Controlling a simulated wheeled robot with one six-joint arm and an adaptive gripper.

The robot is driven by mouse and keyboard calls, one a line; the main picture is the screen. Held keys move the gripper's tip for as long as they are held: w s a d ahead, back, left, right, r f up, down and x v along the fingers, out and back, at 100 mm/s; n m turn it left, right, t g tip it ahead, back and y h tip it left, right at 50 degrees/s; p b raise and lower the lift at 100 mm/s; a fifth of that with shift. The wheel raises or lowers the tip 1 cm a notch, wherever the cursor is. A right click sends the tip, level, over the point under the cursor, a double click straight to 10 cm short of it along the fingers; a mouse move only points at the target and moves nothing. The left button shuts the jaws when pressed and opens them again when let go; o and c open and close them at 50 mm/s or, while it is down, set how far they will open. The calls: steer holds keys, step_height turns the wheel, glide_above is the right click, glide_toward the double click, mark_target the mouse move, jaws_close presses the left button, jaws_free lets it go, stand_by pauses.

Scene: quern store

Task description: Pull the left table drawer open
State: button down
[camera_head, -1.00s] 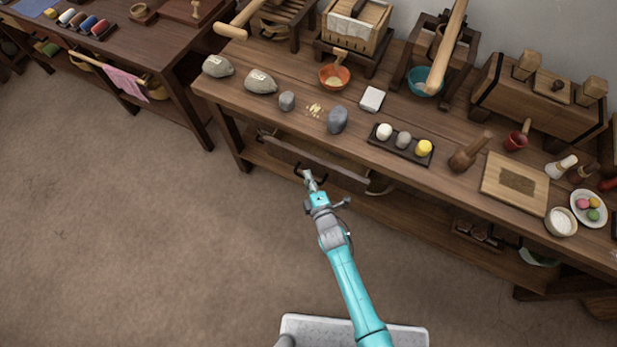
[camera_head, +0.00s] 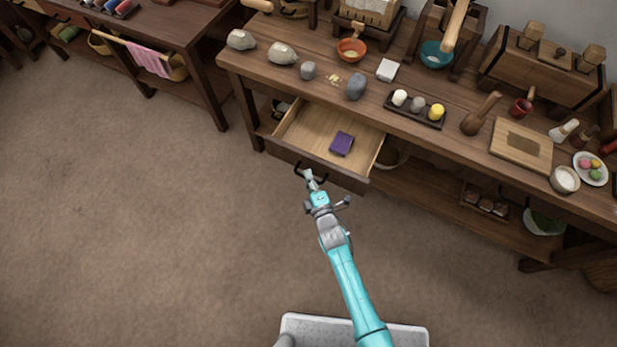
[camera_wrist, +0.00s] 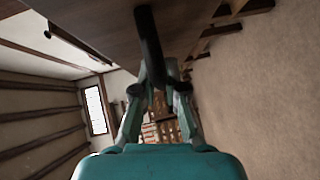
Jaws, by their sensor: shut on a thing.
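The left table drawer (camera_head: 327,143) stands well open under the long wooden table (camera_head: 400,131). My gripper (camera_head: 307,175) is at the drawer's front and shut on the dark bar handle (camera_head: 299,167). In the wrist view the handle (camera_wrist: 149,40) runs between the fingers of my gripper (camera_wrist: 157,88), with the drawer's wooden front (camera_wrist: 100,25) above. The finger contact is partly hidden in the head view.
The tabletop holds stones, an orange bowl (camera_head: 351,49), a dark tray (camera_head: 415,112) with several round things, and a board (camera_head: 521,145). A lower shelf (camera_head: 440,192) runs below. Another table (camera_head: 170,25) stands at the left. The floor (camera_head: 130,230) in front is clear.

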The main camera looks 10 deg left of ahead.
steer(key=c, duration=1.2)
jaws_free()
steer(key=v, duration=1.2)
steer(key=s+d+r+m+h, duration=0.2)
steer(key=s+d+r+m, duration=0.3)
steer(key=s, duration=0.3)
steer(key=s+d+r+m+h, duration=0.1)
steer(key=s+d+r+m, duration=0.25)
steer(key=s+d, duration=0.4)
steer(key=s+d+r+m+h, duration=0.2)
steer(key=s+r+m, duration=0.4)
steer(key=r, duration=0.3)
steer(key=s+d+r+m+h, duration=0.2)
steer(key=s+d+r+m, duration=0.1)
steer(key=s+r+m, duration=0.4)
steer(key=shift+s+d+r, duration=0.3)
steer(key=shift+d+r, duration=0.1)
steer(key=shift+r, duration=0.5)
